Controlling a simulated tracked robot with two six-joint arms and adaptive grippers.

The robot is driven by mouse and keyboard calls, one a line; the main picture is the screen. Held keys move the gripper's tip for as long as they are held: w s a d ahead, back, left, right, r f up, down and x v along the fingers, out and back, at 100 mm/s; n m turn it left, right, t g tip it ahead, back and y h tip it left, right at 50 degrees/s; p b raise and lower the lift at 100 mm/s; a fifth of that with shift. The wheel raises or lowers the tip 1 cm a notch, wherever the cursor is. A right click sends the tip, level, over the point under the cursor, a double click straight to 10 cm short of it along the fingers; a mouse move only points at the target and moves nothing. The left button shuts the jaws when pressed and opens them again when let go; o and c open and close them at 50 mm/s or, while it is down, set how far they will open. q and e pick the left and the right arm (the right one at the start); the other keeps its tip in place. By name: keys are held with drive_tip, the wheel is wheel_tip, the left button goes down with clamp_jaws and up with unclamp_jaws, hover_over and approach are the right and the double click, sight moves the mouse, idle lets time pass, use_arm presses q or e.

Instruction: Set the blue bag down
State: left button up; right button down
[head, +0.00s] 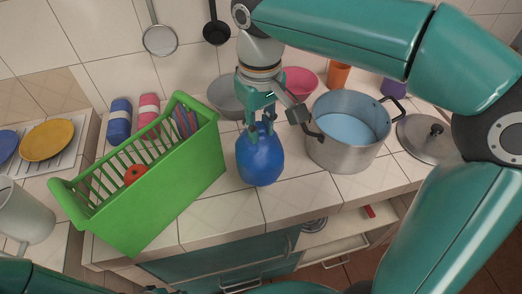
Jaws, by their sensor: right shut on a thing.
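A blue bag (260,158) hangs or stands between the green basket and the metal pot, near the front of the tiled counter (212,217). My right gripper (266,112) comes down from above and is shut on the top of the bag. The bag is upright; I cannot tell whether its bottom touches the counter. Part of my left arm shows at the bottom left, but its gripper cannot be made out.
A green basket (165,200) with a red item (135,174) stands left of the bag. A metal pot (341,154) stands close on the right, a lid (425,140) beyond it. Grey (226,98) and pink (300,83) bowls sit behind. Bare tiles lie around the bag's front.

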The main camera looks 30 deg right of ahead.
wheel_tip(320, 180, down, 7)
drive_tip(key=shift+r, duration=0.1)
idle(0.4)
drive_tip(key=c, duration=1.5)
unclamp_jaws()
drive_tip(key=shift+f+b, duration=0.2)
drive_tip(key=shift+b, duration=0.1)
drive_tip(key=o, duration=0.5)
drive_tip(key=shift+r, duration=0.2)
wheel_tip(320, 180, up, 12)
drive_tip(key=shift+s+f+p, duration=0.1)
drive_tip(key=shift+p, duration=0.65)
